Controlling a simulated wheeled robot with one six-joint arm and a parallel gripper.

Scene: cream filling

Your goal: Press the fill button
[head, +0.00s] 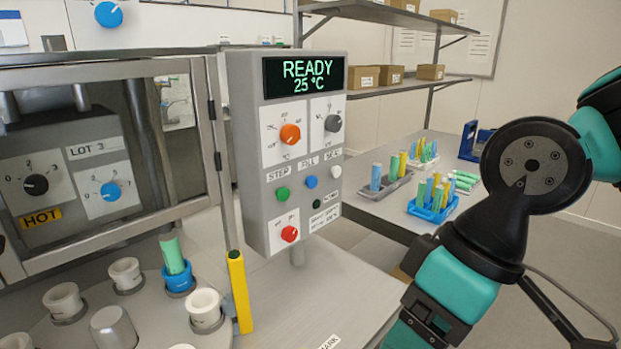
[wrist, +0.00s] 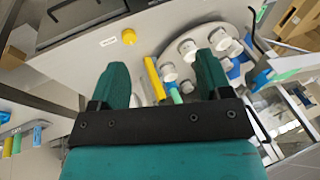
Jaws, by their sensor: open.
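The control panel (head: 247,150) stands upright in the head view, with a display reading READY 25 °C. The blue fill button (head: 311,182) sits under the FILL label, between the green STEP button (head: 283,194) and a white button (head: 335,171). My gripper (wrist: 160,72) shows in the wrist view with its two teal fingers wide apart and nothing held between them. The fill button cannot be made out in the wrist view. In the head view my arm is at the right, apart from the panel, and my fingers are out of frame.
A yellow post (head: 240,291) stands just below-left of the panel. Left of it, white cups (head: 204,306) and a blue holder (head: 178,278) with a green tube (head: 172,252) stand on a round plate. Tube racks (head: 432,211) stand on the back table.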

